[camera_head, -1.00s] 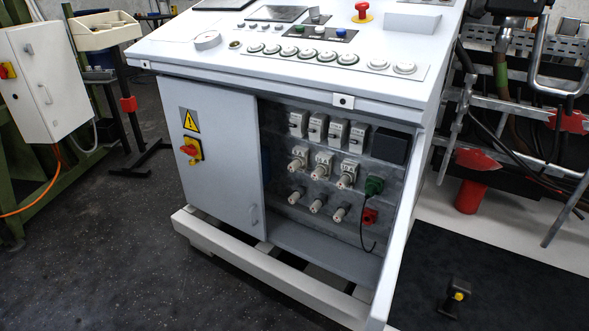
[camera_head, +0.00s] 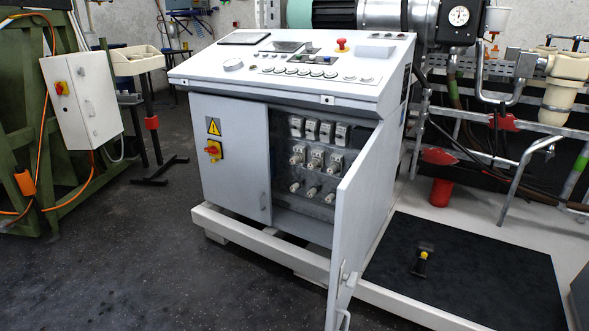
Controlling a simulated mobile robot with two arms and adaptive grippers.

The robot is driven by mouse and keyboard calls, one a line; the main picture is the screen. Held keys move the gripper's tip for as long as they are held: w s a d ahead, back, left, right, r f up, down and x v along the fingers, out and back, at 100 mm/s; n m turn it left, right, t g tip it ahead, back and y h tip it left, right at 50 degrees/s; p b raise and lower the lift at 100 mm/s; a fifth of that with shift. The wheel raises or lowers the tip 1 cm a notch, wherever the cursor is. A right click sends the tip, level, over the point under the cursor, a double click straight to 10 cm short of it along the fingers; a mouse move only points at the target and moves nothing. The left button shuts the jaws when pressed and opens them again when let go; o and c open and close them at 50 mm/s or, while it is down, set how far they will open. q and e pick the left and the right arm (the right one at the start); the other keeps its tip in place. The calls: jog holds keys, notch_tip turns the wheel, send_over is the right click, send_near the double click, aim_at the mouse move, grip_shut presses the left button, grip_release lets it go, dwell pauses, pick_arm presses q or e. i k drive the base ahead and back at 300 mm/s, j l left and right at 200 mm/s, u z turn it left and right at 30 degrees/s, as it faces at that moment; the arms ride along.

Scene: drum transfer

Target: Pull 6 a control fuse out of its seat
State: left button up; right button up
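The control cabinet (camera_head: 230,165) stands in the middle with its right door (camera_head: 350,215) swung open towards me. Inside, the fuses sit in rows on a grey panel. White breakers (camera_head: 312,129) form the top row. White fuse holders (camera_head: 315,158) with round caps form the middle row, and more round-capped ones (camera_head: 312,192) form the bottom row. The door hides the right part of the panel. The fuse labels are too small to read, so I cannot tell which is the control fuse. Neither of my grippers is in view.
A black mat (camera_head: 470,270) lies on the right, with a black and yellow tool (camera_head: 421,262) on it. A pale base frame (camera_head: 262,243) runs around the cabinet's foot. The open door's edge juts forward. The dark floor (camera_head: 120,270) at front left is clear.

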aim_at(294, 160)
jog(key=z, duration=1.55)
jog(key=i+j, duration=0.1)
jog(key=j, duration=0.4)
jog(key=i+j, duration=0.1)
jog(key=j, duration=0.45)
jog(key=i+j, duration=0.1)
jog(key=j, duration=0.4)
jog(key=i+j, duration=0.1)
jog(key=j, duration=0.45)
jog(key=i+j, duration=0.1)
jog(key=j, duration=0.4)
jog(key=i+j, duration=0.1)
jog(key=j, duration=0.45)
jog(key=i+j, duration=0.1)
jog(key=j, duration=0.4)
jog(key=i+j, duration=0.1)
jog(key=j, duration=0.45)
